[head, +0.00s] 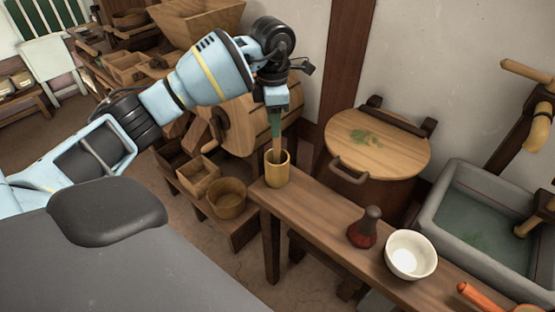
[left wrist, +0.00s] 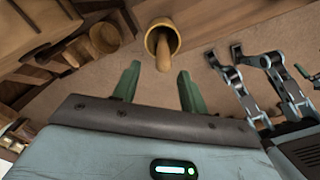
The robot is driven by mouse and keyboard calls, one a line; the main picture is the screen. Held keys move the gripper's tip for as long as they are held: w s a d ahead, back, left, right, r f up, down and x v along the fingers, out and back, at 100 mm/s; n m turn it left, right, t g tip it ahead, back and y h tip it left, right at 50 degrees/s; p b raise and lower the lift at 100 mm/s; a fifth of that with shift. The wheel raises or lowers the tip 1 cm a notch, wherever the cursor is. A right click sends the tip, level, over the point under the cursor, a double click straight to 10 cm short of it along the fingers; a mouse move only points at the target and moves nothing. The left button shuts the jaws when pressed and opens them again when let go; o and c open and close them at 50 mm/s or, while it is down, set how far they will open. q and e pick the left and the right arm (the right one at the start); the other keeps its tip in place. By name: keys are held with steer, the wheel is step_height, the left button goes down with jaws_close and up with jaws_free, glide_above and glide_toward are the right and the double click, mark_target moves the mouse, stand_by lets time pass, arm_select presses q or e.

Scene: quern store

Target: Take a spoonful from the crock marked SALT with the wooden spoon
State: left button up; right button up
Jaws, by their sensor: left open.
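A yellow cup (head: 278,174) stands at the far left end of the narrow wooden bench. A wooden rod-like thing (left wrist: 164,50), perhaps the spoon's handle, stands in the cup (left wrist: 151,42) in the left wrist view; its lower end is hidden. My left gripper (head: 275,148) points down right above the cup. In the left wrist view its two green fingers (left wrist: 158,72) are apart, with nothing between them, and the cup and rod lie just beyond the tips. A white bowl (head: 398,264) with white contents stands further along the bench. I see no SALT marking.
A dark red flask (head: 363,232) stands beside the bowl on the bench (head: 318,208). An orange-handled thing (head: 478,298) lies near the right end. A lidded barrel (head: 385,150) and a stone basin (head: 440,205) are behind. Wooden boxes and a tub (head: 228,200) sit lower left.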

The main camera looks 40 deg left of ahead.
mark_target(277, 145)
arm_select(q)
steer(key=shift+w+d+f, duration=0.1)
steer(key=shift+d+f, duration=0.05)
steer(key=shift+f, duration=0.6)
steer(key=shift+w+d+f, duration=0.1)
steer(key=shift+d+f, duration=0.05)
steer(key=shift+f, duration=0.6)
steer(key=shift+w+d+f, duration=0.1)
steer(key=shift+d+f, duration=0.05)
steer(key=shift+f, duration=0.6)
steer(key=shift+s+f, duration=0.1)
steer(key=shift+f, duration=0.35)
steer(key=shift+c, duration=0.4)
jaws_close()
